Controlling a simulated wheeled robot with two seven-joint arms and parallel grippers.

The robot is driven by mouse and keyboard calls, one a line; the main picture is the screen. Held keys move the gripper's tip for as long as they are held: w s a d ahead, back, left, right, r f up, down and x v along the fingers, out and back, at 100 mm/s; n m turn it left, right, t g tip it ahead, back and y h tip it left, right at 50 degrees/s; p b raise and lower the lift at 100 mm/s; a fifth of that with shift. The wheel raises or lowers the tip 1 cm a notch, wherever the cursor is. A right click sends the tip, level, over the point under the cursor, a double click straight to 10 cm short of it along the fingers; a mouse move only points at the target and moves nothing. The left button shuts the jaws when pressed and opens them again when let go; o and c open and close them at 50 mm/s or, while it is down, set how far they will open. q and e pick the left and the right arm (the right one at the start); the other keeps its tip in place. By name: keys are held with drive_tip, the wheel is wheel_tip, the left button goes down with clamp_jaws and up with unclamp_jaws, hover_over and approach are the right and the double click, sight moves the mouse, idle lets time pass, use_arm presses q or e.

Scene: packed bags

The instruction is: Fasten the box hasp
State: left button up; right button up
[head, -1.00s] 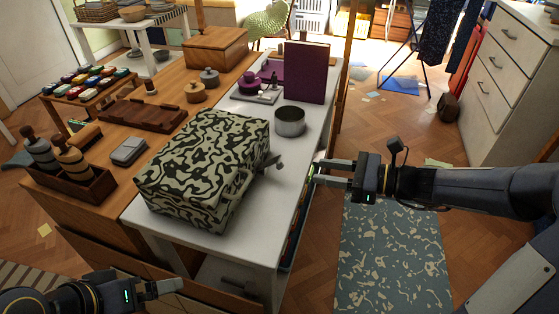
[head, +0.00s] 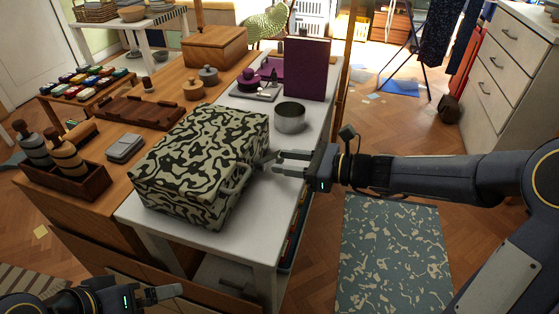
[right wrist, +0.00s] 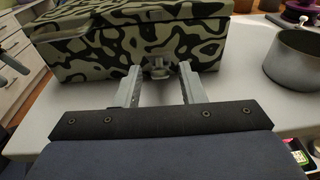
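The box (head: 200,160) has a black and cream wavy pattern and a closed-looking lid. It stands on the white table, with a carry handle (head: 236,180) on its near right side. A small metal hasp (right wrist: 159,67) shows on the box's side in the right wrist view; I cannot tell whether it is latched. My right gripper (head: 277,162) is open at that side. In the right wrist view its fingers (right wrist: 160,80) stand left and right of the hasp, with a gap between. My left gripper (head: 165,292) is low at the left, away from the box; its opening is unclear.
A grey metal pot (head: 290,118) stands on the white table (head: 190,240) behind my right gripper. A purple upright board (head: 306,70) is farther back. A wooden bottle rack (head: 75,185) and a grey case (head: 125,147) are left of the box. Bare table lies right of the box.

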drive_tip(key=shift+c, duration=0.5)
drive_tip(key=c, duration=0.6)
drive_tip(key=o, duration=0.8)
drive_tip(key=shift+o, duration=0.2)
drive_tip(key=p+v, duration=0.2)
drive_tip(key=v, duration=0.5)
drive_tip(key=shift+p, duration=0.35)
